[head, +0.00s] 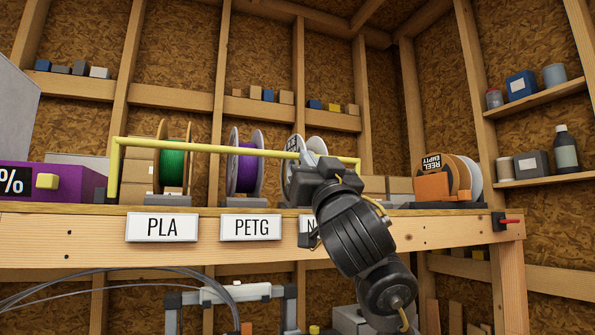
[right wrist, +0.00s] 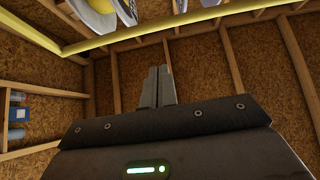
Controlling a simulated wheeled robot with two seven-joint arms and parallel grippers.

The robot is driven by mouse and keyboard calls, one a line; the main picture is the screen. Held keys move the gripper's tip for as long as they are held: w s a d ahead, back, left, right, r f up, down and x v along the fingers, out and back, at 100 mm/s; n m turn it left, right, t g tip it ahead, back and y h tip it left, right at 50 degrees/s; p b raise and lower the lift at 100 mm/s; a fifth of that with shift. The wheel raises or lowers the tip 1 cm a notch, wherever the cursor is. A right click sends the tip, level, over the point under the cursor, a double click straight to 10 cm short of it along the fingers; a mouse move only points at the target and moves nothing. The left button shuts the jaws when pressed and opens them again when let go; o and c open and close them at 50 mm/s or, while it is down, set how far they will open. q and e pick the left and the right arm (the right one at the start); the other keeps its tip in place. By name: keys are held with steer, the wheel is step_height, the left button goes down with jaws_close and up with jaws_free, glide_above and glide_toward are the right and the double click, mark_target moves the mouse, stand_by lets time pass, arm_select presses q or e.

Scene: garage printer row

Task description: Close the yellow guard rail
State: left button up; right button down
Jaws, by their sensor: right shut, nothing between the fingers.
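The yellow guard rail (head: 200,148) stands raised along the front of the shelf, its bar passing in front of the spools. Its left post (head: 114,175) meets the shelf top; its right end (head: 357,164) bends down, and its lower part is hidden. In the right wrist view the rail (right wrist: 200,27) crosses the top of the picture, beyond my fingers. My right gripper (head: 312,158) is at the rail's right part, in front of a spool. Its fingers (right wrist: 157,72) are closed together and empty; I cannot tell whether they touch the rail. My left gripper is out of view.
Behind the rail are a green spool (head: 173,160) and a purple spool (head: 245,165). An orange spool holder (head: 432,187) sits right of my arm. A red-handled part (head: 509,221) is on the shelf's right end. A purple box (head: 70,180) stands at left.

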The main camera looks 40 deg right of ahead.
steer(key=w+d+r+b, duration=0.1)
steer(key=w+d+b, duration=0.1)
steer(key=w, duration=0.3)
steer(key=shift+w+r, duration=0.25)
steer(key=shift+w, duration=0.1)
